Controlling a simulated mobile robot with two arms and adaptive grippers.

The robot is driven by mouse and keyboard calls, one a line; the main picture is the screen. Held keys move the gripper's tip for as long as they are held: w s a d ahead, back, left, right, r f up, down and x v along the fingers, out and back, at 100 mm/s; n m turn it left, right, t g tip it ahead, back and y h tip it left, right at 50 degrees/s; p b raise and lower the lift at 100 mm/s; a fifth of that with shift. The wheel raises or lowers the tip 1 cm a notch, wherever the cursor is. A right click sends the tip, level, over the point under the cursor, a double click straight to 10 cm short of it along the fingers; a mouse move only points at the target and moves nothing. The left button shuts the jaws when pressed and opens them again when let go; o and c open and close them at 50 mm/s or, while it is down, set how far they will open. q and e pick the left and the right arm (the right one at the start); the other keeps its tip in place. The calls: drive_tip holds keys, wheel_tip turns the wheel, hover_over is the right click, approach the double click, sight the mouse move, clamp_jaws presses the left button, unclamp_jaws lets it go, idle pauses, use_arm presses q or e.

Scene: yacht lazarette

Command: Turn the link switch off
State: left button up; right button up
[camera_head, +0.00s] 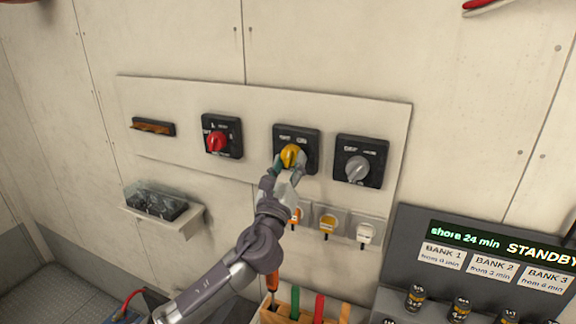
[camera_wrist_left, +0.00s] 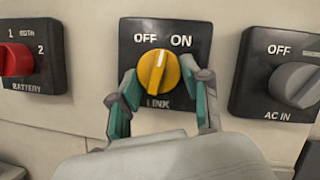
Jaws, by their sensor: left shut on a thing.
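The link switch (camera_head: 296,136) is a black square plate with a yellow knob (camera_head: 289,154), on a pale wall panel. In the left wrist view its plate (camera_wrist_left: 136,27) reads OFF at upper left, ON at upper right and LINK below. The white mark on the yellow knob (camera_wrist_left: 158,75) points nearly straight up, leaning slightly right, between OFF and ON. My left gripper (camera_head: 292,160) is shut on the yellow knob, with one teal-padded finger on each side of it. My right gripper is not in view.
The battery switch with a red knob (camera_head: 216,142) is left of the link switch; the AC IN switch with a grey knob (camera_head: 357,169) is close on its right. Below are plugs in sockets (camera_head: 328,223), a small shelf (camera_head: 185,222) and a display (camera_head: 470,240) reading STANDBY.

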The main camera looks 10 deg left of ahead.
use_arm(q)
drive_tip(key=n+y, duration=0.1)
drive_tip(key=n, duration=0.1)
drive_tip(key=n+y, duration=0.1)
drive_tip(key=n, duration=0.2)
drive_tip(key=shift+d+r+g+y, duration=0.1)
drive_tip(key=shift+d+g+y, duration=0.1)
drive_tip(key=shift+g+y, duration=0.15)
drive_tip(key=shift+r+n+g+y+p, duration=0.1)
drive_tip(key=shift+n+g+y+p, duration=0.3)
drive_tip(key=shift+n, duration=0.9)
drive_tip(key=shift+r+n+g+y+p, duration=0.15)
drive_tip(key=shift+n+g+y, duration=0.25)
drive_tip(key=shift+n, duration=0.9)
drive_tip(key=shift+f+n, duration=0.15)
drive_tip(key=shift+n, duration=0.15)
drive_tip(key=o, duration=1.2)
drive_tip(key=shift+c, duration=0.2)
drive_tip(key=shift+s, duration=0.1)
drive_tip(key=v, duration=1.2)
